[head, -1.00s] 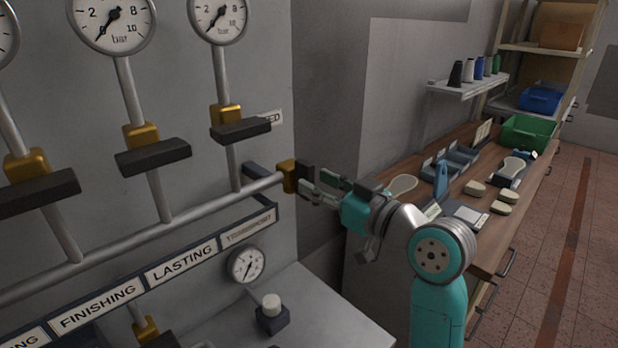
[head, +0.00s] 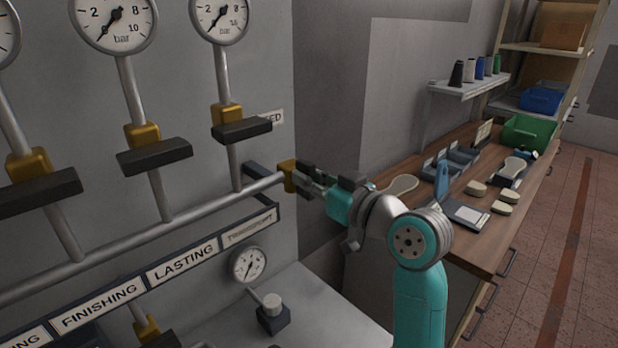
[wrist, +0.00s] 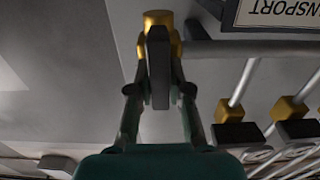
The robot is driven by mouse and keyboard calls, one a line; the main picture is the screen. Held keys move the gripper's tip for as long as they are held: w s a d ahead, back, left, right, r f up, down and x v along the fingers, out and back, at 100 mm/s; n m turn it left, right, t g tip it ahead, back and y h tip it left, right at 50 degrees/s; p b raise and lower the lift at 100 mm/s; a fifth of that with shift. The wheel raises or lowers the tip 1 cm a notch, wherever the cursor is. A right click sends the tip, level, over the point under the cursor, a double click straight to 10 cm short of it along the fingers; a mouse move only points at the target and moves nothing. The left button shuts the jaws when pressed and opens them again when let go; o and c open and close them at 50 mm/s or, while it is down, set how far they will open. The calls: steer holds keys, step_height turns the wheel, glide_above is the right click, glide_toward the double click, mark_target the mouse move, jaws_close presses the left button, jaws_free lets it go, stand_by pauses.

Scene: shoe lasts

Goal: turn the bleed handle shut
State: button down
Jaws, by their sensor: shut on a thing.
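The bleed valve is a brass fitting (head: 287,176) at the right end of the long pipe, and its dark bar handle (head: 301,181) is partly hidden by my fingers. In the wrist view the black handle (wrist: 158,66) stands crosswise to the pipe, in front of the brass body (wrist: 158,19). My gripper (head: 312,179) reaches it from the right. In the wrist view my gripper (wrist: 160,80) has one finger on each side of the handle, shut on it.
Three dark-handled brass valves, the rightmost with a black handle (head: 242,130), sit on risers below gauges. A label strip (head: 183,262) runs under the pipe (head: 200,212). A small gauge (head: 247,264) and a knobbed block (head: 272,313) are below. A workbench (head: 480,240) stands right.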

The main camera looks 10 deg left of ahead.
steer(key=shift+m, duration=0.4)
steer(key=m, duration=0.3)
steer(key=shift+w+d+m, duration=0.1)
steer(key=shift+w+m, duration=0.05)
steer(key=shift+m, duration=0.15)
steer(key=m, duration=0.4)
steer(key=shift+w+f+m, duration=0.1)
steer(key=shift+m, duration=0.2)
steer(key=m, duration=0.4)
steer(key=shift+d+f+m, duration=0.1)
steer(key=shift+m, duration=0.2)
steer(key=shift+w+f+m, duration=0.1)
steer(key=shift+f+m, duration=0.05)
steer(key=shift+m, duration=2.05)
steer(key=c, duration=1.1)
jaws_free()
steer(key=shift+d, duration=0.1)
